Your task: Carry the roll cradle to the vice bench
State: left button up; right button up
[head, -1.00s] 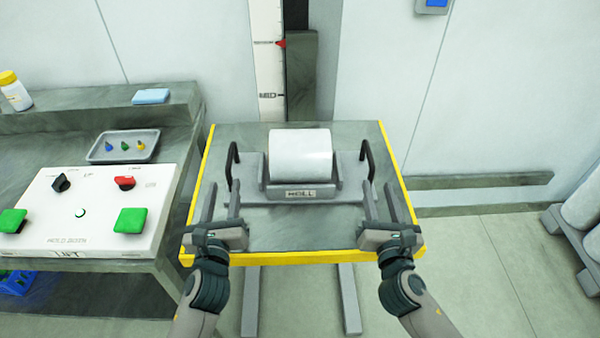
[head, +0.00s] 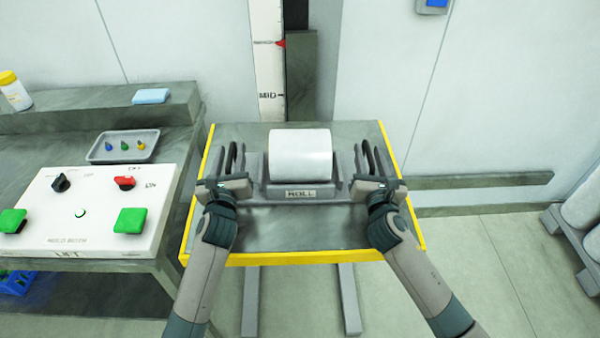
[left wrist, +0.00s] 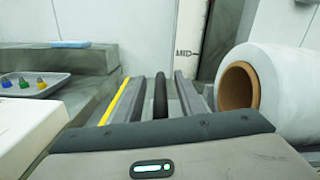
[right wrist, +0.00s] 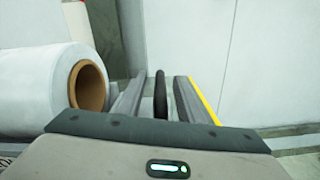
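The roll cradle (head: 302,190) is a grey tray with a label reading ROLL. It carries a white roll (head: 301,155) and stands on a yellow-edged lift table (head: 290,240). My left gripper (head: 231,160) is open around the cradle's left black handle, which stands between its fingers in the left wrist view (left wrist: 160,97). My right gripper (head: 372,160) is open around the right black handle, between its fingers in the right wrist view (right wrist: 160,97). Gaps show between fingers and handles in both wrist views. I cannot identify the vice bench in view.
A side bench at left holds a white control panel (head: 95,215) with green buttons, a grey tray (head: 97,155) of small coloured pieces and a blue block (head: 150,96). A mast (head: 268,70) marked MID stands behind the table. Several rolls (head: 583,205) lie at far right. Floor right of the table is clear.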

pick_arm(q)
grip_shut()
pick_arm(e)
grip_shut()
pick_arm(q)
jog(key=shift+r, duration=0.25)
pick_arm(e)
jog(key=shift+r, duration=0.2)
pick_arm(q)
jog(key=shift+w, duration=0.15)
pick_arm(e)
jog(key=shift+w+a, duration=0.1)
jog(key=shift+w, duration=0.05)
pick_arm(q)
jog(key=shift+d, duration=0.1)
pick_arm(e)
jog(key=shift+r, duration=0.1)
